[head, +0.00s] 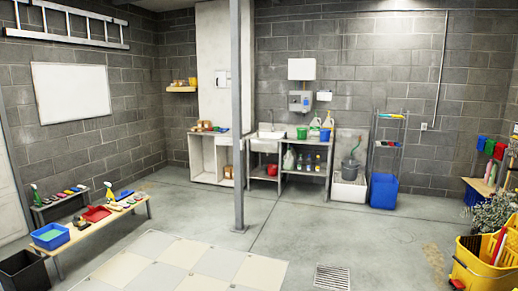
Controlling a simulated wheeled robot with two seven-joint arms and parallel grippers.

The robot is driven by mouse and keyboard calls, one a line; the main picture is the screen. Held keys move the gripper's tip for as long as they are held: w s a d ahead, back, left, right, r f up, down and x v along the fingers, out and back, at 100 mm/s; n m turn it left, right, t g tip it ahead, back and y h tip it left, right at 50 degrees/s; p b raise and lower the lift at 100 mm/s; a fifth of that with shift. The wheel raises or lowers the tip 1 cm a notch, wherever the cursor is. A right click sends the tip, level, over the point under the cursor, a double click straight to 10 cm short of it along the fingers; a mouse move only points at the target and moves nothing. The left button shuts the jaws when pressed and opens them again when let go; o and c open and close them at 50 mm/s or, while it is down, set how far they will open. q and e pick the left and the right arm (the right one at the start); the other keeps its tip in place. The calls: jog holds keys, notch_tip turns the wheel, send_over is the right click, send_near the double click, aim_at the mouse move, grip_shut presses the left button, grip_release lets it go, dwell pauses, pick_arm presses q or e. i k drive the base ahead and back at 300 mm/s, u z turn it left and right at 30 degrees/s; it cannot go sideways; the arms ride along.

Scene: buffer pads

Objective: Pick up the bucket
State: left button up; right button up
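Several bucket-like containers show in the head view, and I cannot tell which one the task means. A yellow mop bucket (478,272) stands on the floor at the lower right, cut off by the frame edge. A small green bucket (302,133) is on the counter beside the sink. A small red bucket (272,170) is on the low shelf below. A tall blue bin (384,190) stands below the wire rack. Neither of my grippers is in view.
A grey post (238,120) rises mid-room. A low bench (95,222) with a blue tub (50,236) and red tray is at left, a dark bin (24,271) before it. Pale floor tiles (180,265) and a drain grate (332,277) lie in front. The middle right floor is clear.

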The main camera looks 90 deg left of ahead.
aim_at(272, 171)
jog(key=u, duration=2.8)
